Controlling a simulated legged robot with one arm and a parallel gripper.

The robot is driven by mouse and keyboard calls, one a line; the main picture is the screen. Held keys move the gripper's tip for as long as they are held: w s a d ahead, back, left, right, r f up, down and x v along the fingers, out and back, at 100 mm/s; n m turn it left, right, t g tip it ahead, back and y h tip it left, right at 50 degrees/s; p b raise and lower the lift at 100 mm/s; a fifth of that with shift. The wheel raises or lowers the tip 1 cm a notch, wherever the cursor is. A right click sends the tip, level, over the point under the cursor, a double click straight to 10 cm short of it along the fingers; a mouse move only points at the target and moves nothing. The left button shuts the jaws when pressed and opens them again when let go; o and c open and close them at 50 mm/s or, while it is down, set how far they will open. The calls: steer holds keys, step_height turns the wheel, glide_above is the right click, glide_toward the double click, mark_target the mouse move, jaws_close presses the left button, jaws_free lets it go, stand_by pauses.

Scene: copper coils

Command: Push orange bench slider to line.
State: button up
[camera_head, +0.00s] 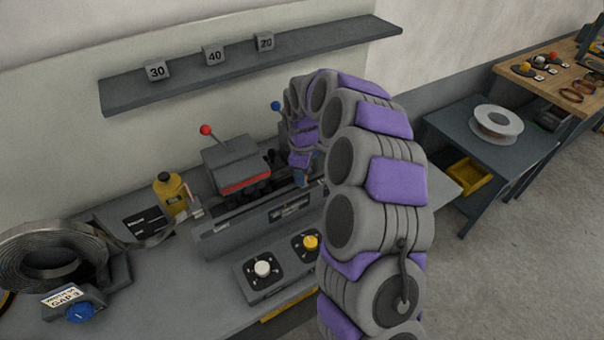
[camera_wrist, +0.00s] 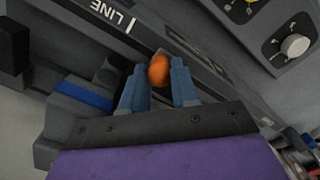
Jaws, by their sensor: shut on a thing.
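The orange bench slider (camera_wrist: 158,70) shows as a rounded orange knob on the dark rail in the wrist view. My gripper (camera_wrist: 159,79) has its two blue fingers on either side of the knob, shut on it. The LINE label (camera_wrist: 115,14), with a short white mark (camera_wrist: 130,25) beside it, is on the rail up and left of the knob, a short way apart. In the head view my gripper (camera_head: 305,178) is down at the right part of the bench machine, and my arm hides much of that spot. I cannot make out the slider there.
The grey machine (camera_head: 238,165) with a red-knobbed lever stands left of my gripper. A control panel with white (camera_head: 262,268) and yellow (camera_head: 310,242) knobs lies in front. A yellow bottle (camera_head: 172,193) and metal coil (camera_head: 50,258) are further left. A shelf (camera_head: 180,82) hangs above.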

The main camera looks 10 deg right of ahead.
mark_target(316, 179)
jaws_close()
steer(key=d, duration=0.1)
steer(key=w+d+p, duration=0.1)
steer(key=d, duration=0.1)
steer(key=d+p, duration=0.1)
steer(key=shift+w+d, duration=0.2)
steer(key=shift+w, duration=0.05)
steer(key=shift+w+d, duration=0.1)
steer(key=shift+d, duration=0.2)
steer(key=o, duration=0.7)
jaws_free()
steer(key=shift+a, duration=0.15)
steer(key=shift+c, duration=0.2)
